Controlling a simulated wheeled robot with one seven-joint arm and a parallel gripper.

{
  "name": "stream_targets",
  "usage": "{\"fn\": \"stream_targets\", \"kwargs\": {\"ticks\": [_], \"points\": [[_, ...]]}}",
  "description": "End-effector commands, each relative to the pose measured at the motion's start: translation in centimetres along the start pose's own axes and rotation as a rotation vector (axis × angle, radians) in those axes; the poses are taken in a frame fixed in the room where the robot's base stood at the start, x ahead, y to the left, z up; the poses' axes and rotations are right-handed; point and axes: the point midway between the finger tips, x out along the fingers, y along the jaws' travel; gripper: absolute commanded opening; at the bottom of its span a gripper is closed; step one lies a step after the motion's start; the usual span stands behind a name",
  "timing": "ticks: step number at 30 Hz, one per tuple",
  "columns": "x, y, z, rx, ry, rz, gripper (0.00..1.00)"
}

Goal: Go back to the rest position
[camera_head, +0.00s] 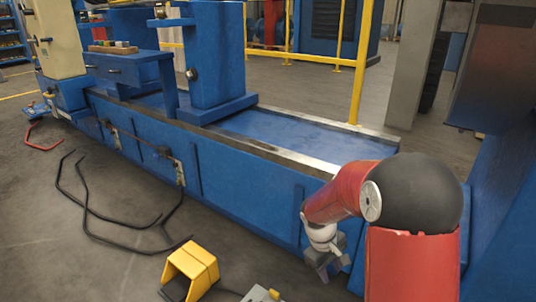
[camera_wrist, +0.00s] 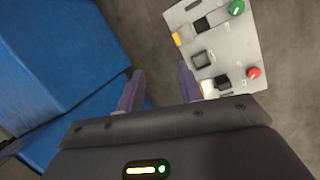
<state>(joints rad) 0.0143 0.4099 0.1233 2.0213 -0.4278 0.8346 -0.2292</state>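My gripper (camera_head: 326,268) hangs at the end of my red arm, low beside the front side of the blue machine bed (camera_head: 240,192). In the wrist view my gripper (camera_wrist: 160,68) shows two dark fingers with a clear gap between them. Nothing is seen held in the gap. The grey floor lies beyond the fingertips. A grey control panel (camera_wrist: 228,45) with a green button and a red button shows just right of the fingers. I cannot tell whether the right finger touches it.
In the head view a yellow pedal guard (camera_head: 191,268) stands on the floor, and the control panel (camera_head: 262,294) is cut off at the bottom edge. Black cables (camera_head: 90,212) lie on the floor at left. Blue stands rise from the bed. A yellow railing (camera_head: 362,65) stands behind.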

Motion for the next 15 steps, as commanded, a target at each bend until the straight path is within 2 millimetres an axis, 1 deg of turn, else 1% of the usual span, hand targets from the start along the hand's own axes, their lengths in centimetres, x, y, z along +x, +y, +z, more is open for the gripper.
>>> {"fn": "stream_targets", "kwargs": {"ticks": [1, 3, 6, 9, 12, 15], "points": [[-2.6, 0.1, 1.2, 0.043, 0.032, 0.013, 0.36], [-5.3, 0.0, 2.7, 0.102, 0.069, 0.02, 0.36], [-8.7, -0.5, 5.0, 0.185, 0.124, 0.026, 0.36], [-11.9, -1.2, 7.4, 0.266, 0.184, 0.027, 0.36], [-14.6, -2.2, 9.8, 0.345, 0.247, 0.023, 0.36], [-16.9, -3.4, 12.2, 0.42, 0.314, 0.013, 0.36]]}}
